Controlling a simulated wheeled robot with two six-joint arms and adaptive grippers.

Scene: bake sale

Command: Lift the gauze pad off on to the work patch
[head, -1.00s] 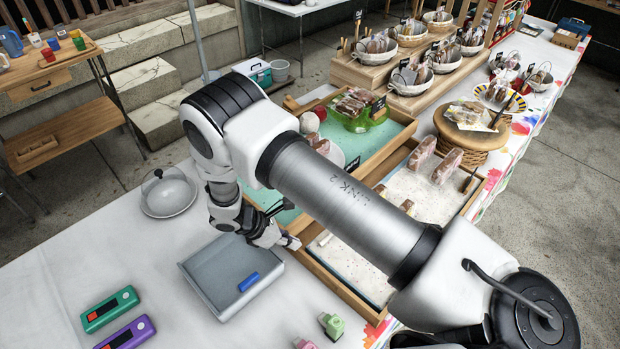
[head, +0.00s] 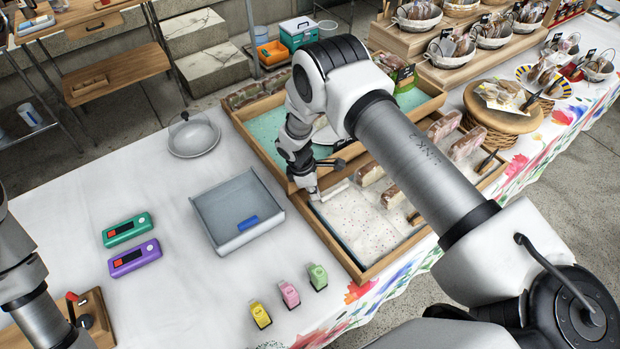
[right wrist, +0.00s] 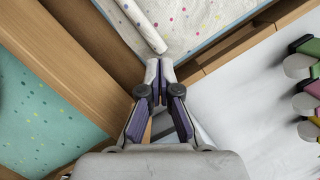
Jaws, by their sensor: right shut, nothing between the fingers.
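I cannot pick out a gauze pad for certain. A white rod-like piece (right wrist: 143,26) lies on the speckled liner in the right wrist view, just ahead of my fingertips; it also shows in the head view (head: 332,190). My right gripper (right wrist: 160,76) is shut and empty at the wooden tray's edge, its tips close to that piece; whether they touch I cannot tell. In the head view the right gripper (head: 314,196) is beside the tray's left corner. My left gripper is out of view.
The wooden tray (head: 362,278) holds wrapped baked goods (head: 370,174). A teal-lined tray (head: 262,128) stands behind it. Green (head: 127,230) and purple (head: 134,258) devices and several small coloured pieces (head: 289,294) stand on the white cloth. Bare cloth (head: 190,310) lies at the front.

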